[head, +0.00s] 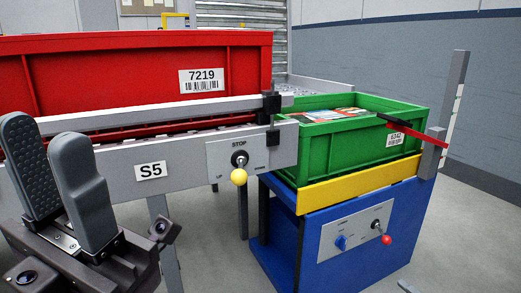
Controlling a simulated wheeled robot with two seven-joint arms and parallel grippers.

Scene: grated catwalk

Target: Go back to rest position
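My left gripper (58,182) fills the lower left of the head view, its two grey padded fingers pointing up. The fingers stand apart with a narrow gap between them and nothing visible in it. It is in front of the grey conveyor frame (125,178) marked S5, and no contact shows. My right gripper is not in view.
A red crate (130,75) labelled 7219 sits on the conveyor. A yellow-knobbed lever (239,177) is on its STOP panel. A green crate (345,150) holding flat printed items rests on a blue stand (285,240) with a red-knobbed lever (386,239). Grey floor (460,240) is clear at right.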

